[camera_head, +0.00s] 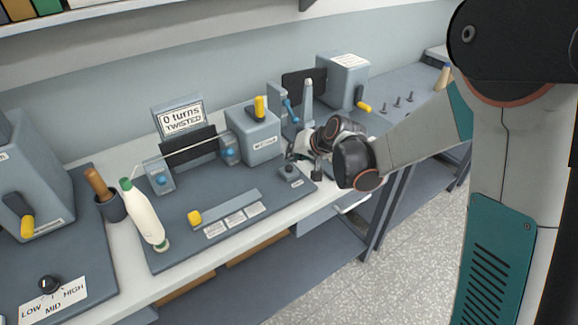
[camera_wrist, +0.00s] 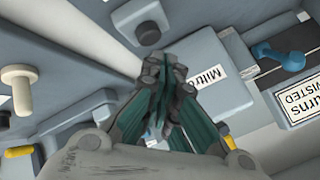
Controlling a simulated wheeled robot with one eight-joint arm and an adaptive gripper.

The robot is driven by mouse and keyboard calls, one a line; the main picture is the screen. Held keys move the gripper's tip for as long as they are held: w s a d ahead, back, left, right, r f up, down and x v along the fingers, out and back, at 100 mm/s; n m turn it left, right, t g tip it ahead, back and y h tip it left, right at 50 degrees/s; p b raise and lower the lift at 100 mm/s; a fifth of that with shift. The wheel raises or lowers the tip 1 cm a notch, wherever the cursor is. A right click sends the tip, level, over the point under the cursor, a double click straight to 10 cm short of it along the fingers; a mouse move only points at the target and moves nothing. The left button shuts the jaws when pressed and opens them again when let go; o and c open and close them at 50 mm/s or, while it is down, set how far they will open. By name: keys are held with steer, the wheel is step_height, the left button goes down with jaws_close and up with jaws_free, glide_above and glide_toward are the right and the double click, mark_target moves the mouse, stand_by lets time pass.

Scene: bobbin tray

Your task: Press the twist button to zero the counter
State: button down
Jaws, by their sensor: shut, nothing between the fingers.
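The counter sign (camera_head: 182,118) stands at the back of the dark mat and reads "0 turns TWISTED"; part of it shows at the right edge of the wrist view (camera_wrist: 302,95). A dark round button (camera_head: 289,169) sits on a small grey base near the mat's right end. A dark knob on a pale base, likely the same button, shows at the top of the wrist view (camera_wrist: 148,32). My gripper (camera_wrist: 165,62) is shut and empty, its tips close below that knob in the picture. I cannot tell whether they touch it. In the head view my gripper (camera_head: 296,155) is just behind the button.
A grey box with a yellow-topped lever (camera_head: 260,108) stands left of my gripper. A second grey box (camera_head: 343,78) stands behind my gripper.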

mark_target(292, 166)
steer(key=shift+r, duration=0.1)
steer(key=shift+r+p, duration=1.6)
steer(key=shift+r, duration=0.85)
steer(key=s+d+r+h+b, duration=0.1)
steer(key=s+d+r+h, duration=0.1)
steer(key=s+d+r, duration=0.45)
steer(key=s+d+r+h, duration=0.1)
steer(key=s+d+r, duration=0.25)
steer(key=s, duration=0.55)
steer(key=s+d+f+h, duration=0.1)
steer(key=s+d, duration=0.3)
steer(key=s, duration=0.4)
steer(key=s+d+n+h+b, duration=0.1)
steer(key=s+d, duration=0.3)
steer(key=s, duration=0.4)
steer(key=shift+d+f+h, duration=0.3)
steer(key=shift+f+h, duration=0.05)
steer(key=shift+h, duration=0.15)
